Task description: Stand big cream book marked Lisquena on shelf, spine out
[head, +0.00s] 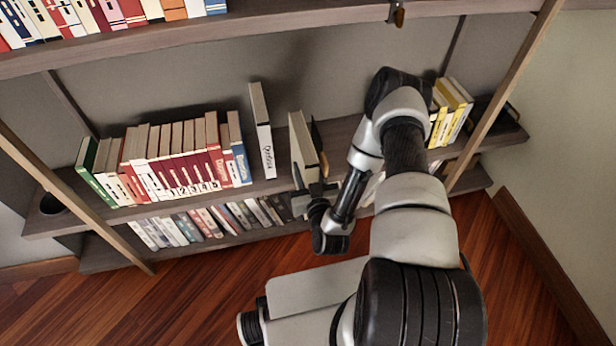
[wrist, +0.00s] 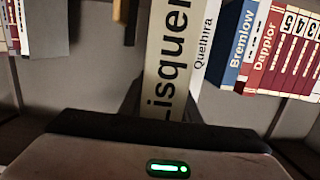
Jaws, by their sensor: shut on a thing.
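The big cream book marked Lisquena (head: 302,148) stands roughly upright at the middle shelf, in the gap right of the thin white Quethira book (head: 264,135). My gripper (head: 316,188) is shut on it from the front, near its lower part. In the wrist view, the Lisquena spine (wrist: 168,62) faces my gripper (wrist: 160,108), and the Quethira book (wrist: 208,45) is close beside it. The gripper hides the low end of the spine. I cannot tell whether the book's foot touches the shelf board.
A row of red numbered books (head: 185,160) and a blue book (head: 239,160) stand left of the Quethira book. Yellow books (head: 450,105) stand at the right end, partly behind my arm. A dark, thin object (head: 316,136) is just right of the cream book.

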